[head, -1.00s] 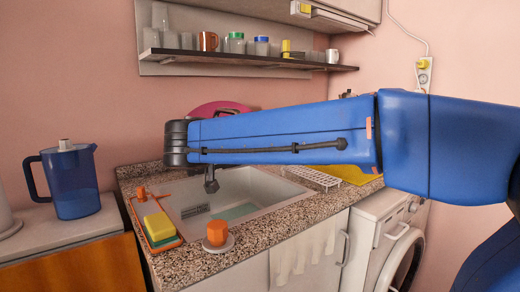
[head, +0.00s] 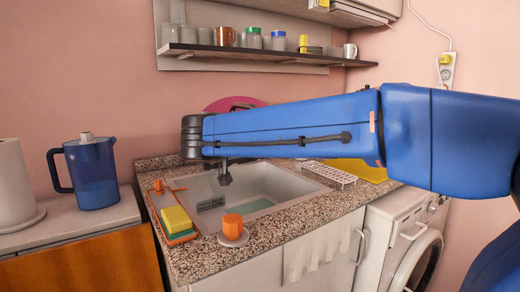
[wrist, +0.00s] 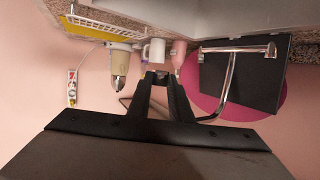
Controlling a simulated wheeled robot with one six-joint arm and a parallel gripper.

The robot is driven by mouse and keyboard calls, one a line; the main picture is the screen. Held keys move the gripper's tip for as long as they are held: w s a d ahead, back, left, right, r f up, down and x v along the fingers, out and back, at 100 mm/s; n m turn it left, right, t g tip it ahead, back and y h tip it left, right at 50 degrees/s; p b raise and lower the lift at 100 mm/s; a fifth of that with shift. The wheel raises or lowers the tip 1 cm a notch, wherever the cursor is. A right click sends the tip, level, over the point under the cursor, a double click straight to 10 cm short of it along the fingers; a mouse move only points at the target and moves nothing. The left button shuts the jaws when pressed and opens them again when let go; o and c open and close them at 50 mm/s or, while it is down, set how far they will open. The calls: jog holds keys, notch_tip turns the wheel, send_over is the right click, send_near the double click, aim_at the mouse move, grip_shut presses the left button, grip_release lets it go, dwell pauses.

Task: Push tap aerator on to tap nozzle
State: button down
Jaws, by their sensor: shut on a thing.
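In the wrist view, which is upside down, my gripper (wrist: 160,78) is shut on a small dark piece at its fingertips, which looks like the tap aerator (wrist: 161,74). The chrome tap (wrist: 230,75) is to the right, with a cross bar and a bent pipe running behind my fingers. Part of a thin curved pipe also shows to the left of the fingers. The nozzle's end is hidden, so I cannot tell whether the aerator touches it. In the head view my blue arm hides the tap and most of my gripper.
The sink (head: 255,185) is below my arm. A sponge (head: 177,220) and an orange cup (head: 233,226) stand on the counter's front left. A white rack (head: 328,173) and yellow mat (head: 357,168) lie right. A pink disc (wrist: 210,98) and black board (wrist: 245,75) stand behind the tap.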

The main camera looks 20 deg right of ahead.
jog(key=w+r, duration=0.1)
jog(key=w, duration=0.8)
jog(key=shift+d+r, duration=0.25)
jog(key=shift+r, duration=0.15)
jog(key=shift+w+r, duration=0.1)
jog(key=shift+r, duration=0.45)
dwell(2.2)
jog(key=c, duration=1.5)
grip_release()
jog(key=shift+c, duration=0.2)
jog(key=shift+v, duration=1.5)
